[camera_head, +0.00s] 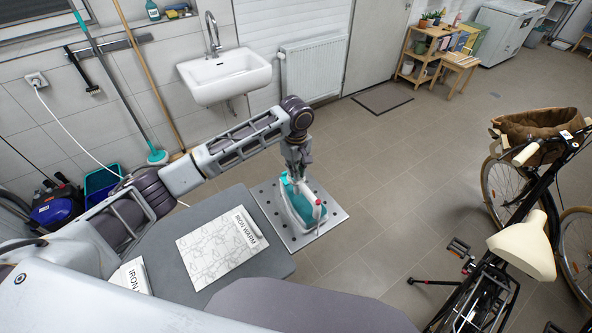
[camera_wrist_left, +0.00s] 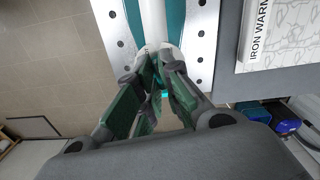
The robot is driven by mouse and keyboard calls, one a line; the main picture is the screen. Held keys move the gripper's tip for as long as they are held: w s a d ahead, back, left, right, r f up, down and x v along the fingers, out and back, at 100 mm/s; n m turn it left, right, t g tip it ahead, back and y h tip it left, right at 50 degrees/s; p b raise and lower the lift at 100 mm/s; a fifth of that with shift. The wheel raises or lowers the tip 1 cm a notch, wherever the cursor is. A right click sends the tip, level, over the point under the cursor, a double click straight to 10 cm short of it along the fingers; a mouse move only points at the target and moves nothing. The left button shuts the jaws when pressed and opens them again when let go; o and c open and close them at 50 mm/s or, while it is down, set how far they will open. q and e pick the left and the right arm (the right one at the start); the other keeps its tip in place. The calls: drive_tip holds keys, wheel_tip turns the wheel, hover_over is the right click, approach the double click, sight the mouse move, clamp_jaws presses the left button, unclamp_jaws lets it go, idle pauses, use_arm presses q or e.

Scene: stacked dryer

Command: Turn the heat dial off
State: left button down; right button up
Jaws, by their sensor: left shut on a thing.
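The teal and white iron (camera_head: 299,210) rests on a perforated metal plate (camera_head: 336,222) at the right end of the grey ironing board. It also shows at the top of the left wrist view (camera_wrist_left: 175,18), partly cut off. My left gripper (camera_head: 296,179) points down over the iron. My right gripper is not in view.
A white "IRON WARM" sheet (camera_head: 222,247) lies on the ironing board (camera_head: 190,222), left of the plate. A second labelled item (camera_head: 131,277) lies further left. A bicycle (camera_head: 500,250) stands on the right. The tiled floor (camera_head: 400,165) beyond the plate is clear.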

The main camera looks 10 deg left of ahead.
use_arm(q)
drive_tip(key=m, duration=1.5)
drive_tip(key=shift+r, duration=0.1)
drive_tip(key=m, duration=0.4)
drive_tip(key=shift+m, duration=0.3)
drive_tip(key=m, duration=0.5)
drive_tip(key=shift+w, duration=0.1)
drive_tip(key=m, duration=0.5)
drive_tip(key=shift+m, duration=0.4)
drive_tip(key=m, duration=0.4)
drive_tip(key=shift+m, duration=1.8)
